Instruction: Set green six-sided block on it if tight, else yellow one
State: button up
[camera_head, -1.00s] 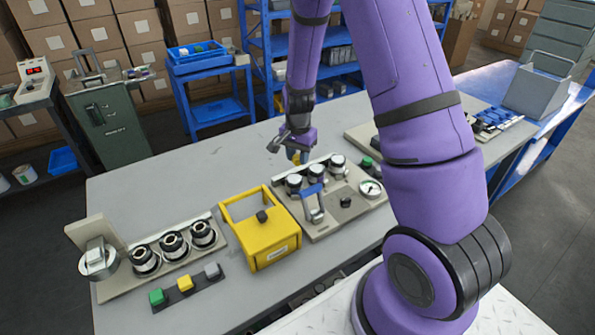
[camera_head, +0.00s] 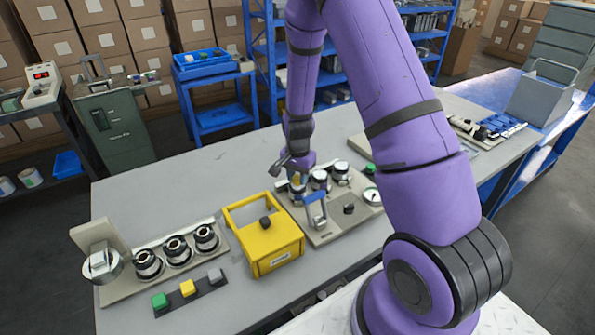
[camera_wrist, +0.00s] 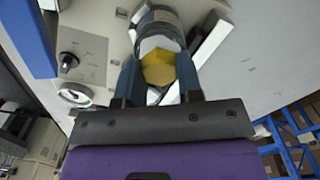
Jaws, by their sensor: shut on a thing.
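My gripper (camera_head: 297,178) is shut on a yellow six-sided block (camera_wrist: 160,68), which sits between the two blue fingertips in the wrist view. It is low over the leftmost of the silver-topped round posts on the grey panel (camera_head: 322,237). A pale round top (camera_wrist: 158,44) shows right behind the block in the wrist view; I cannot tell whether they touch. Two more posts (camera_head: 320,180) stand to the right. A blue-handled clamp (camera_head: 315,205) stands in front of the posts.
The panel also carries a black knob (camera_head: 349,208) and a round gauge (camera_head: 372,196). A yellow open frame box (camera_head: 283,248) stands to its left. The back left tabletop is clear.

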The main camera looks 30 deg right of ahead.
jog(key=shift+f, duration=0.3)
jog(key=o, duration=1)
jog(key=shift+c, duration=0.2)
jog(key=shift+r, duration=0.1)
